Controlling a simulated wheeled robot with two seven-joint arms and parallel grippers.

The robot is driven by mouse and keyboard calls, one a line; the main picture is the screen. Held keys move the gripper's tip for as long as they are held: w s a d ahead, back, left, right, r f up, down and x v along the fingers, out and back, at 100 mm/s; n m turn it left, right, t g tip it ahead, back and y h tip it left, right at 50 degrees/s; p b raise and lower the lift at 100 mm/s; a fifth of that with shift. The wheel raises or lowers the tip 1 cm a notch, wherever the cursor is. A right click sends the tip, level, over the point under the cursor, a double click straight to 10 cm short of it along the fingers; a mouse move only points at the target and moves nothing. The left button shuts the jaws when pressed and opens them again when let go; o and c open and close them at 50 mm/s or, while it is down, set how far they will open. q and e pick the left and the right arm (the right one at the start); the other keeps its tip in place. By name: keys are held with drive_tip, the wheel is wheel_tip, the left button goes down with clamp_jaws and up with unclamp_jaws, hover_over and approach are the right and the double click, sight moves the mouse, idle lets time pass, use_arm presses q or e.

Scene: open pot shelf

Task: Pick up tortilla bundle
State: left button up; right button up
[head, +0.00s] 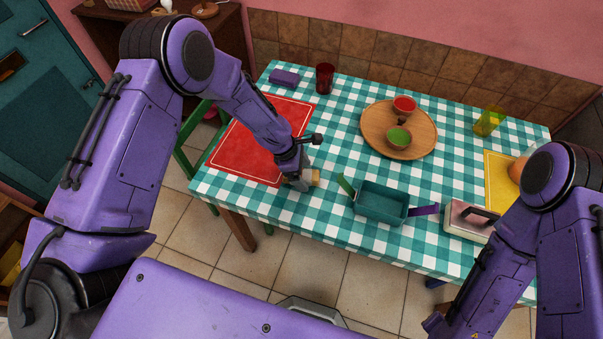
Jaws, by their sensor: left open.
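My left gripper (306,181) is low over the near edge of the checked table, right of the red placemat. Its jaws are open, though the arm partly hides them. A small tan piece (316,178) shows right at the fingertips; it may be the tortilla bundle, but most of it is hidden. I cannot tell whether it lies between the jaws or just beside them. My right arm comes in at the lower right, and its gripper is not in view.
A teal bin (381,207) with coloured handles stands just right of the left gripper. A pink-and-dark box (466,222) is further right. A red glass (325,78) stands at the back.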

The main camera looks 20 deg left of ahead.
use_arm(q)
drive_tip(key=shift+d+f, duration=0.25)
drive_tip(key=shift+f, duration=0.15)
drive_tip(key=c, duration=1.2)
